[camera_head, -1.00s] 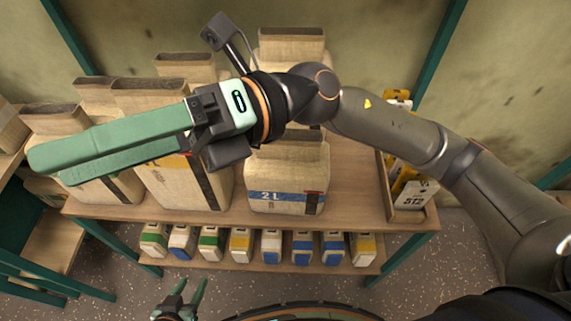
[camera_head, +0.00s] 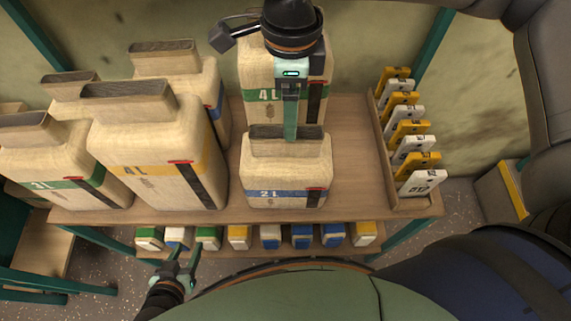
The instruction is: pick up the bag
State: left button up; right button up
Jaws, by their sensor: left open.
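Several beige bags with flat tops stand on the wooden shelf top. The small 2L bag with a blue stripe (camera_head: 287,183) stands upright at the front middle. My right gripper (camera_head: 290,132) points down at this bag's flat top; its fingers are seen edge-on, so I cannot tell their gap or whether they touch it. A 4L bag with a green stripe (camera_head: 258,97) stands behind, partly covered by this gripper. A 4L bag with a yellow stripe (camera_head: 150,170) stands to the left. My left gripper (camera_head: 183,258) is low at the bottom left, open and empty.
A bag with a green stripe (camera_head: 75,183) stands at the far left. A rack of yellow and white tags (camera_head: 408,130) stands at the right edge of the shelf top (camera_head: 350,185). A lower shelf holds a row of small boxes (camera_head: 270,236). Bare shelf lies right of the 2L bag.

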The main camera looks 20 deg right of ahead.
send_over(286, 165)
jog(key=w+d, duration=0.1)
jog(key=w, duration=0.2)
notch_tip(286, 165, down, 7)
jog(key=shift+f+p, duration=0.2)
jog(key=shift+p, duration=0.15)
jog(key=shift+c, duration=0.3)
grip_shut()
dwell(0.6)
